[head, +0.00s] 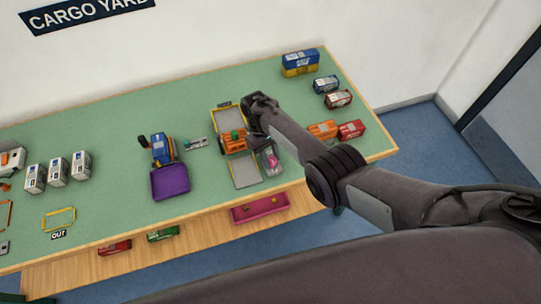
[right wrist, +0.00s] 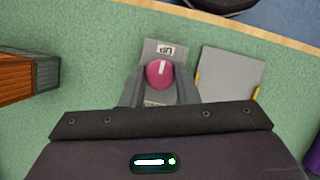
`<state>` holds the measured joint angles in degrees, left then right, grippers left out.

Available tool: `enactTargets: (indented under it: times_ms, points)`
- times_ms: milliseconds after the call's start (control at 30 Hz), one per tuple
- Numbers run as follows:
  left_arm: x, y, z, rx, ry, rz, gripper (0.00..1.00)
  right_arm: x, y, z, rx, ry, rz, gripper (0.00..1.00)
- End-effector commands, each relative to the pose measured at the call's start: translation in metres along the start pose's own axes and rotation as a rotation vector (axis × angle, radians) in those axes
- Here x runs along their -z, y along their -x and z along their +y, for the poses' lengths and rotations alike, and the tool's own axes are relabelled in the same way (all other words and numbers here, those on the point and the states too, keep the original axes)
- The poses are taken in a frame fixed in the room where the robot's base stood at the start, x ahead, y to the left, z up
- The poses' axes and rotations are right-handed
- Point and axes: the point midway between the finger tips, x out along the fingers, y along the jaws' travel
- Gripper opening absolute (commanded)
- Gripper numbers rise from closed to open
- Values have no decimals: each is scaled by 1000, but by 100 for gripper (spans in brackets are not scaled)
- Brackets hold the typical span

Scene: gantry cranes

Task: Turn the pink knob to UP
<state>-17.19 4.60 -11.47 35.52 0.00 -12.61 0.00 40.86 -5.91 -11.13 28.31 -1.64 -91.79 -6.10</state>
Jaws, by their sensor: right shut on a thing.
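The pink knob (right wrist: 159,74) sits on a small grey control box (right wrist: 182,90) on the green table; it also shows in the head view (head: 271,160). Its white pointer line aims at the label UP (right wrist: 165,50), which reads upside down in the wrist view. A second label at the other end of the box is partly hidden and unreadable. My right gripper (right wrist: 160,84) reaches over the box, shut on the knob with a finger on either side. My left gripper is not in view.
A grey pad with yellow edges (right wrist: 229,74) lies beside the box. Orange (head: 322,129) and red (head: 351,129) containers stand to its right.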

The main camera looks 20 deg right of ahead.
Motion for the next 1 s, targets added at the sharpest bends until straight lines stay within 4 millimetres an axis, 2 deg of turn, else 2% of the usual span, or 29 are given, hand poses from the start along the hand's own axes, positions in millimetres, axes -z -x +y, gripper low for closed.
enactTargets:
  times_ms: [367, 400, 567, 867, 1000]
  points:
    - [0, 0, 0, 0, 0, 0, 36, 0, 0, 0, 2, -7, 1, 5]
    - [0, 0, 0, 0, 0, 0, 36, 0, 0, 0, 2, -7, 1, 30]
    - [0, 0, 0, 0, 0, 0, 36, 0, 0, 0, 2, -6, 1, 49]
    - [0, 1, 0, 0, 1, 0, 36, 0, 2, 0, 1, -5, 1, 49]
    - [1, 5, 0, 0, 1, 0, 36, 0, 13, 0, 1, -5, 3, 49]
